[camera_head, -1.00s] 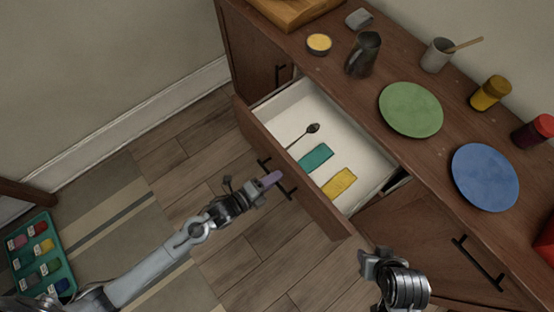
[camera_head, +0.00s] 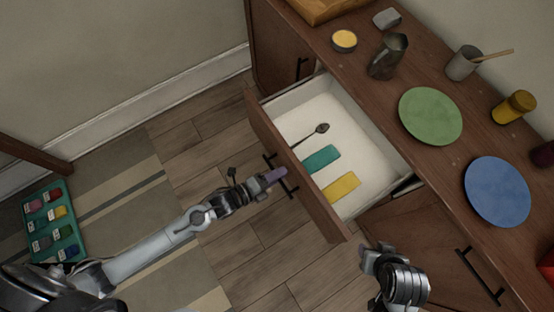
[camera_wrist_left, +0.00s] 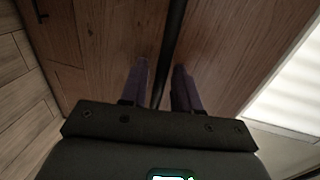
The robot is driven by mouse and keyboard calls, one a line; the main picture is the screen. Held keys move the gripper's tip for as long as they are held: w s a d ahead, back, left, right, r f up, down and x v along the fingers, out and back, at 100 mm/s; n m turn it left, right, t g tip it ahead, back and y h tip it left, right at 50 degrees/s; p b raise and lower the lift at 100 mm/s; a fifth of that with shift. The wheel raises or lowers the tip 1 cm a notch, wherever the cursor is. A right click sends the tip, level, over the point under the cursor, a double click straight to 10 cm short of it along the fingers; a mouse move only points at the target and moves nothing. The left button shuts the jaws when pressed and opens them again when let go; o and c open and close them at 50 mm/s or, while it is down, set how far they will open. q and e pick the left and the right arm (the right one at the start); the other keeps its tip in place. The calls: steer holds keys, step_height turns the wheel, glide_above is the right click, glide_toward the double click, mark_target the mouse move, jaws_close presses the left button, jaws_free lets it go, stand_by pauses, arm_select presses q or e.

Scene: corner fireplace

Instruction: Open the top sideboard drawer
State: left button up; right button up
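The top sideboard drawer (camera_head: 355,118) is pulled well out, showing its white inside. A spoon (camera_head: 320,129), a teal block (camera_head: 321,158) and a yellow block (camera_head: 341,187) lie in it. My left gripper (camera_head: 277,175) is at the black handle (camera_head: 289,184) on the drawer front.
On the sideboard top stand a green plate (camera_head: 431,116), a blue plate (camera_head: 497,191), a dark mug (camera_head: 387,57), a grey cup (camera_head: 462,64) and a yellow jar (camera_head: 514,106). A teal tray (camera_head: 77,226) is on the floor at left.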

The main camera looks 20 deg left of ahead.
arm_select(q)
steer(key=shift+s, duration=0.1)
steer(key=p+v, duration=0.3)
steer(key=v, duration=0.7)
steer(key=shift+s+a, duration=0.25)
steer(key=shift+r, duration=0.15)
